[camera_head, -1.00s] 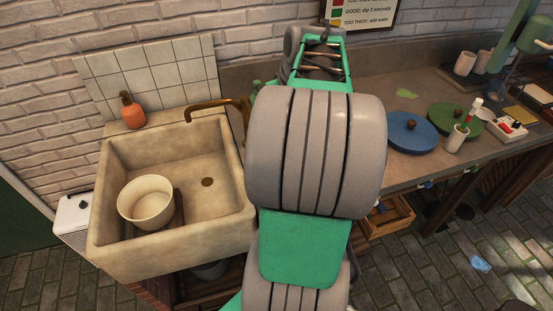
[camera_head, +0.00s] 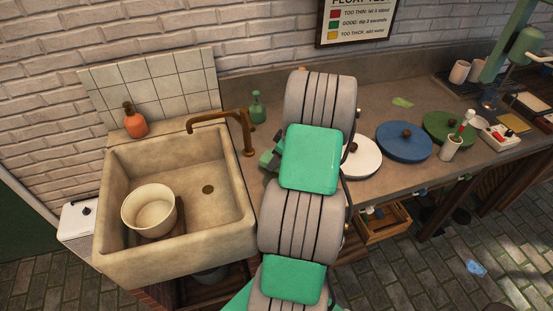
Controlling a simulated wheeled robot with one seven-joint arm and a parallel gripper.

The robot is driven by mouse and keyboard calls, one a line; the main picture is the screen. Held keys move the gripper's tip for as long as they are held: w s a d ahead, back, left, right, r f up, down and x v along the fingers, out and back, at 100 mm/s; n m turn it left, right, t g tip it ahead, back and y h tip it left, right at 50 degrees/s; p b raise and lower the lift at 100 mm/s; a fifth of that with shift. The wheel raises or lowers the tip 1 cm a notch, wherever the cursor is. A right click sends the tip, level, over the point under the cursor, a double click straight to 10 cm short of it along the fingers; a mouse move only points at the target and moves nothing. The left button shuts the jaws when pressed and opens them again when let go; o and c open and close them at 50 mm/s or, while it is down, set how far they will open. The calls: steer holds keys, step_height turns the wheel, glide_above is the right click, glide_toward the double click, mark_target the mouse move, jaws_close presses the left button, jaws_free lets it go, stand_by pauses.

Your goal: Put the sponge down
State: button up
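My arm reaches up the middle of the head view and out over the counter (camera_head: 285,108), just right of the sink. Only a small green and dark part of my gripper (camera_head: 269,158) shows, at the left side of the arm, low near the counter. Its fingers are mostly hidden behind the arm links, so I cannot see whether they are open or shut. I cannot make out the sponge for certain.
The stone sink (camera_head: 225,222) holds a cream bucket (camera_head: 150,208). White (camera_head: 362,160), blue (camera_head: 404,143) and green (camera_head: 440,128) lids and a cup (camera_head: 450,150) sit right.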

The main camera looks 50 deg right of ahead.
steer(key=shift+f+b, duration=0.35)
steer(key=shift+f, duration=0.4)
steer(key=o, duration=1.3)
steer(key=shift+r, duration=0.15)
steer(key=shift+r+p, duration=0.35)
steer(key=shift+p, duration=0.15)
steer(key=b+v, duration=0.2)
steer(key=v, duration=0.9)
steer(key=shift+r+b, duration=0.35)
steer(key=shift+s+d, duration=0.1)
steer(key=shift+s, duration=0.05)
